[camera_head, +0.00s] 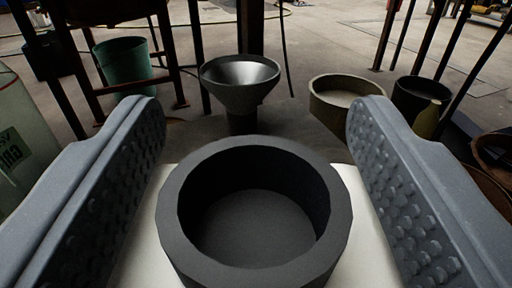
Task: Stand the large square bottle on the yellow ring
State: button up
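My gripper (256,112) is open, its two grey studded fingers wide apart at left and right. A dark grey, thick-walled round pot (335,215) stands on a white surface between and below the fingers. White shows on both sides of the pot, so the fingers look apart from it. At the left edge, a pale translucent container with a dark-lettered label (14,150) is partly cut off and partly behind the left finger. It may be the large square bottle; I cannot tell its full shape. I see no clearly yellow ring.
Beyond the pot are a metal funnel-shaped bowl (240,75), a green bucket (125,65), a beige round tub (340,117) and a black pot (415,95). A yellow-green bottle (427,120) is at right. Dark metal legs stand around; concrete floor lies between.

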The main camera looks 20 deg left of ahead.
jog(key=shift+r, duration=0.1)
jog(key=p+v, duration=0.2)
jog(key=v, duration=1)
jog(key=shift+p, duration=0.35)
jog(key=shift+w, duration=0.1)
